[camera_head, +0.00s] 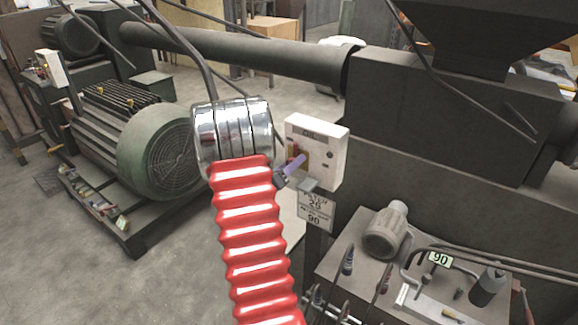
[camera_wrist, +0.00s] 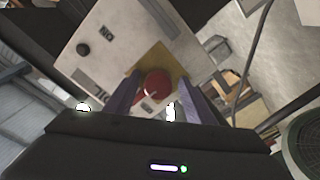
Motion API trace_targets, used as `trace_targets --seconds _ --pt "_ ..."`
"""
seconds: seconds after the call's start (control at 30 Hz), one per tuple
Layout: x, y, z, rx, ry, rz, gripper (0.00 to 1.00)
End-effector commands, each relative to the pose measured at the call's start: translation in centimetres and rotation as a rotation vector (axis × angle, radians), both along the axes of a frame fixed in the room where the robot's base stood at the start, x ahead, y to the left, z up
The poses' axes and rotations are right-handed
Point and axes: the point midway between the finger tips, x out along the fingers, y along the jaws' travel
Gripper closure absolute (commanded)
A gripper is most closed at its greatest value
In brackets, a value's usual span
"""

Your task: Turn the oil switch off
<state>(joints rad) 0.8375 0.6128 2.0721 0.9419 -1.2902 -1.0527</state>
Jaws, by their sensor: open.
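The oil switch box (camera_head: 318,150) is a white box labelled "OIL" in the head view, to the right of my arm's metal end. It carries a red switch knob (camera_wrist: 154,84) on a yellow plate (camera_wrist: 158,60). My gripper (camera_wrist: 150,98) is open, with its two purple fingers on either side of the red knob in the wrist view. I cannot tell whether either finger touches the knob. In the head view my gripper (camera_head: 292,165) is at the front of the box, and it partly hides the knob. The knob's exact setting is hard to read.
A sign plate (camera_head: 316,210) hangs below the box. A dark machine body (camera_head: 450,110) stands behind and to the right. A bench with tools and pipes (camera_head: 345,255) is at lower right. A green motor (camera_head: 160,150) stands at left, with clear floor (camera_head: 60,270) in front.

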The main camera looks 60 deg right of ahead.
Motion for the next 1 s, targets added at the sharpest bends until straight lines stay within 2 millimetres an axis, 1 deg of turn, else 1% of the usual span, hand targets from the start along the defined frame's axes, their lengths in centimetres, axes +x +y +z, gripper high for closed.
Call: trace_targets --seconds 0.17,0.27,0.6,0.8,1.0 --pt "0.3 1.4 -0.1 0.002 0.001 0.001 0.51" --pt "0.5 2.8 0.0 0.001 0.001 0.003 0.51" --pt "1.6 8.6 0.0 0.000 0.001 0.006 0.51" --pt "2.2 11.6 -0.1 0.000 0.001 0.006 0.51" --pt "2.4 13.2 -0.1 0.000 0.000 0.004 0.51"
